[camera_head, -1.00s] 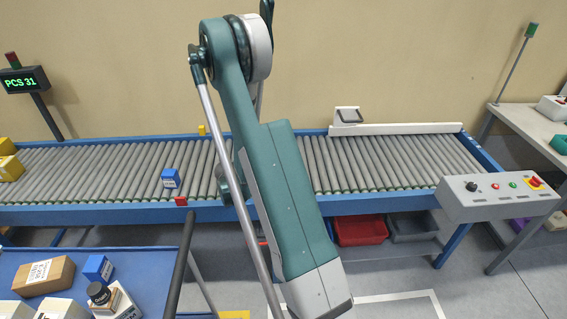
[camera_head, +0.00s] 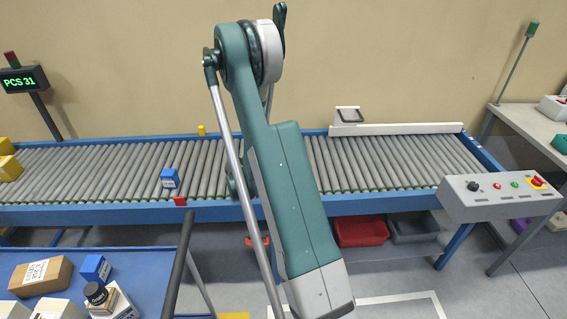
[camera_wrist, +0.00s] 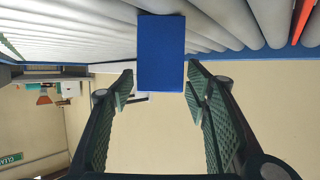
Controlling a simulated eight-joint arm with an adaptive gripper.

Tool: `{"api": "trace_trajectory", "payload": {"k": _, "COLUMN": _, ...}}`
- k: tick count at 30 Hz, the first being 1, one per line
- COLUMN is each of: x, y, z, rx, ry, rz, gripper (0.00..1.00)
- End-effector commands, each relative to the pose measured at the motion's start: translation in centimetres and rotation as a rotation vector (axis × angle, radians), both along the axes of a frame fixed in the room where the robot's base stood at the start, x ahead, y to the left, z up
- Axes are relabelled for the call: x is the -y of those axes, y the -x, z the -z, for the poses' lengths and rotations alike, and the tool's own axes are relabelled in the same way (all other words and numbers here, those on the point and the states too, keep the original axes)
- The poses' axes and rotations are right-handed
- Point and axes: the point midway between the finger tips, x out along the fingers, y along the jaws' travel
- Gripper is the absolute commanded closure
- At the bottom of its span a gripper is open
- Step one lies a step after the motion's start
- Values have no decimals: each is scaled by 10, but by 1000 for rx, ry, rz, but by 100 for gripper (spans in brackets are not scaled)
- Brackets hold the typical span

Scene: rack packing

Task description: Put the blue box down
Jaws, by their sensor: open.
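In the wrist view a blue box (camera_wrist: 161,50) rests against the rollers, which are at the top of that picture. My gripper (camera_wrist: 160,80) is open, with one finger on each side of the box's near end and a gap at both sides. Most of my gripper is hidden behind my arm in the head view, just right of the box. Another blue box (camera_head: 95,269) is on the blue table at lower left.
The rollers around the blue box are clear. Yellow boxes (camera_head: 8,165) stand at the conveyor's far left. A brown carton (camera_head: 40,277) and a dark jar (camera_head: 97,294) are on the blue table. A control panel (camera_head: 500,192) is at the right end.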

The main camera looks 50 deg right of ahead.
Motion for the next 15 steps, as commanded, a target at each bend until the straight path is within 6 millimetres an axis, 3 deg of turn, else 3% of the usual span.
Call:
{"api": "trace_trajectory", "payload": {"k": 5, "x": 0, "y": 0, "z": 0, "rx": 0, "ry": 0, "rz": 0, "gripper": 52}}
{"api": "trace_trajectory", "payload": {"k": 12, "x": 0, "y": 0, "z": 0, "rx": 0, "ry": 0, "rz": 0, "gripper": 84}}
{"api": "trace_trajectory", "payload": {"k": 15, "x": 0, "y": 0, "z": 0, "rx": 0, "ry": 0, "rz": 0, "gripper": 86}}
